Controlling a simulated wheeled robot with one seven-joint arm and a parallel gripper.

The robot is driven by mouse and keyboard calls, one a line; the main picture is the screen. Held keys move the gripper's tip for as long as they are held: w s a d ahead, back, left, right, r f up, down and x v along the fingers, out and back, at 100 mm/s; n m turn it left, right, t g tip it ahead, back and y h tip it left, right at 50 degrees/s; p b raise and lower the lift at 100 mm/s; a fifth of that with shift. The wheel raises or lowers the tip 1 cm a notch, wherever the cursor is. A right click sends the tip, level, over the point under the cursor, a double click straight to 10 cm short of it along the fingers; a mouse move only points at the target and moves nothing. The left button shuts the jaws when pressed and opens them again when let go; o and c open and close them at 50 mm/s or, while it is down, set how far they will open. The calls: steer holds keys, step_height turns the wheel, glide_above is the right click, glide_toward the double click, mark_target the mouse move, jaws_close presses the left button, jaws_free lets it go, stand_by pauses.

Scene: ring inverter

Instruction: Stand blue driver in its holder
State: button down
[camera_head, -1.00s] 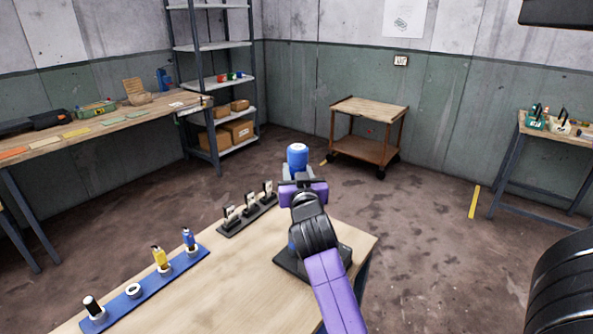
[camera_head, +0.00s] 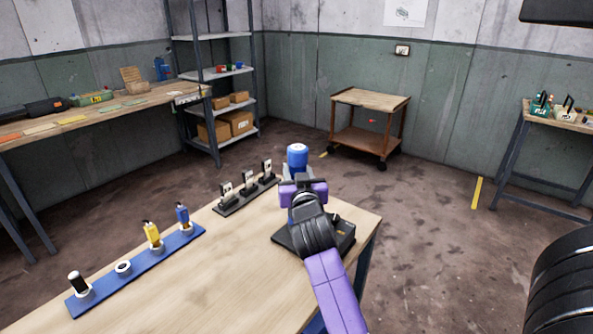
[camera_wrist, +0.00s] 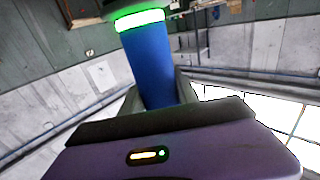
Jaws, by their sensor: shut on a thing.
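My gripper (camera_head: 298,178) is shut on the blue driver (camera_head: 297,156) and holds it raised near the far edge of the wooden table. In the wrist view the driver (camera_wrist: 150,62) is a blue cylinder with a bright green ring near one end, between the fingers. A blue rack (camera_head: 140,270) on the table's left has white ring sockets. One ring socket (camera_head: 123,267) is empty; the others hold a black tool, a yellow tool (camera_head: 152,235) and a small blue tool (camera_head: 183,216).
A black base (camera_head: 288,241) sits beneath my arm at the table's right, partly hidden. A dark stand (camera_head: 230,206) with several upright pieces is at the far edge. The table's middle (camera_head: 215,270) is clear. A brown cart (camera_head: 370,98) stands beyond.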

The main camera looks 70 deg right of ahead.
steer(key=shift+f, duration=0.15)
stand_by(0.8)
steer(key=c, duration=0.9)
jaws_free()
steer(key=shift+o, duration=0.3)
steer(key=shift+f, duration=0.2)
steer(key=b+v, duration=0.2)
steer(key=v, duration=0.6)
steer(key=a+f+n+t+y, duration=0.2)
steer(key=a+f+n, duration=0.1)
steer(key=a, duration=0.3)
steer(key=s+a+f+n+t+y, duration=0.1)
steer(key=a+f+n+y, duration=0.2)
steer(key=a+f, duration=0.2)
steer(key=s+a+f+n+t+y, duration=0.1)
steer(key=a+f+n+t+y, duration=0.1)
steer(key=a, duration=0.7)
step_height(320, 180, down, 3)
steer(key=shift+s+r+n+t+y, duration=0.2)
steer(key=shift+n+t+y, duration=0.15)
steer(key=shift+y, duration=0.35)
steer(key=s+a+f+n+y, duration=0.1)
steer(key=s+a+n+y, duration=0.2)
steer(key=s+a, duration=1.4)
steer(key=y, duration=0.4)
steer(key=shift+s+a+f, duration=0.2)
steer(key=shift+a+f, duration=0.1)
